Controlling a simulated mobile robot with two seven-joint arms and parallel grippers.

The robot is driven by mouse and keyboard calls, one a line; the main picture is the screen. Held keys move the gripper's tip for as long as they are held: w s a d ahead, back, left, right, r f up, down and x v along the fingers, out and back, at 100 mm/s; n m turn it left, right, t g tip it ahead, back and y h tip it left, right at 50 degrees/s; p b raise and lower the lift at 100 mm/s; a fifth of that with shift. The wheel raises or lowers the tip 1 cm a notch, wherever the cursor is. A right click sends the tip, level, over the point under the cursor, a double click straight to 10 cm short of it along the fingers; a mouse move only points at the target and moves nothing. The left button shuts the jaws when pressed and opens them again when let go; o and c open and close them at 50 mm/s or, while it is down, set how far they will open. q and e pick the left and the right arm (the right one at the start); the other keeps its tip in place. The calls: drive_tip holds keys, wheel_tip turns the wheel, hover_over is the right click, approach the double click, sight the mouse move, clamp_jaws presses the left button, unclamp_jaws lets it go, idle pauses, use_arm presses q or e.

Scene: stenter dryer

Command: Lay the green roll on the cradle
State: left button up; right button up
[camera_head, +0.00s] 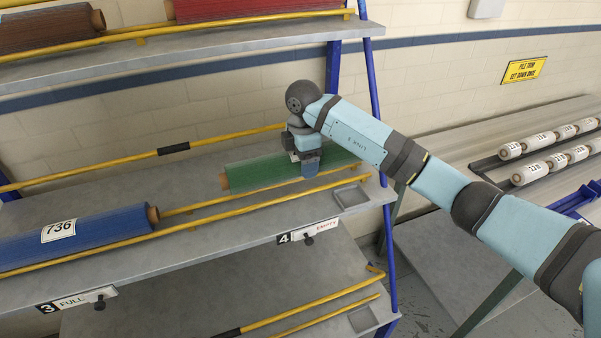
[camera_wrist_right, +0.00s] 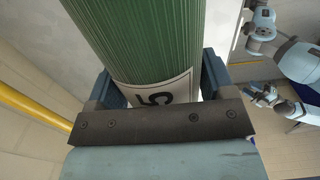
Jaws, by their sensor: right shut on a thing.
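The green roll (camera_head: 255,172) is at the cradle, lying lengthwise along the yellow rails (camera_head: 250,206) of the shelf section marked 4 EMPTY. I cannot tell whether it rests on the rails or is just above them. My right gripper (camera_head: 307,166) is shut on the green roll from above, near its middle. In the right wrist view the green roll (camera_wrist_right: 140,35) runs between the two fingers, with a white label partly hidden by the gripper. My left gripper (camera_wrist_right: 265,96) shows small at the right of that view, its jaws unclear.
A blue roll (camera_head: 75,232) labelled 736 lies on section 3, marked FULL, left of the green one. A blue post (camera_head: 375,110) stands close to my right arm. White rolls (camera_head: 545,140) lie on a rack at right.

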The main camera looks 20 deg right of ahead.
drive_tip(key=shift+f, duration=2.1)
drive_tip(key=shift+a+f, duration=0.1)
drive_tip(key=o, duration=1.3)
drive_tip(key=shift+f, duration=0.1)
